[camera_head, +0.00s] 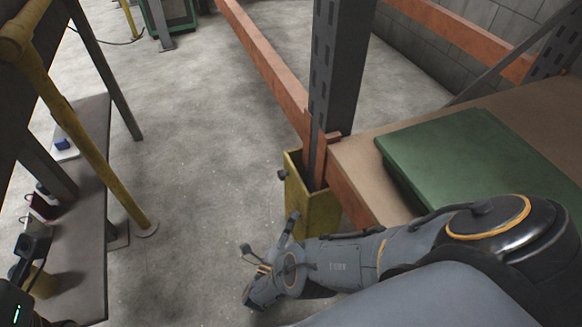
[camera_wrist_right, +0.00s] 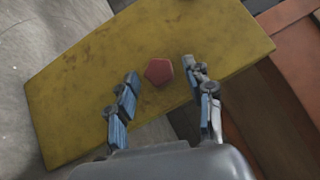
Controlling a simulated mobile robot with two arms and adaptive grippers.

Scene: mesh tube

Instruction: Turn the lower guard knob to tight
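A yellow guard (camera_head: 312,207) stands around the foot of the dark rack upright. A small dark knob (camera_head: 283,175) sticks out from its left side in the head view. In the right wrist view, a red five-sided knob (camera_wrist_right: 158,72) sits on the yellow guard face (camera_wrist_right: 75,105). My right gripper (camera_wrist_right: 161,71) is open, its two fingers on either side of the red knob with gaps showing. In the head view, my right gripper (camera_head: 270,236) is low beside the guard and may hide part of it. I cannot tell whether both views show the same knob.
An orange-edged rack shelf (camera_head: 352,150) with a green panel (camera_head: 480,155) is at the right, under my right arm. An orange beam (camera_head: 265,65) runs back from the upright. A yellow rail (camera_head: 95,160) and a bench (camera_head: 82,265) are at the left. Bare floor (camera_head: 200,150) lies between.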

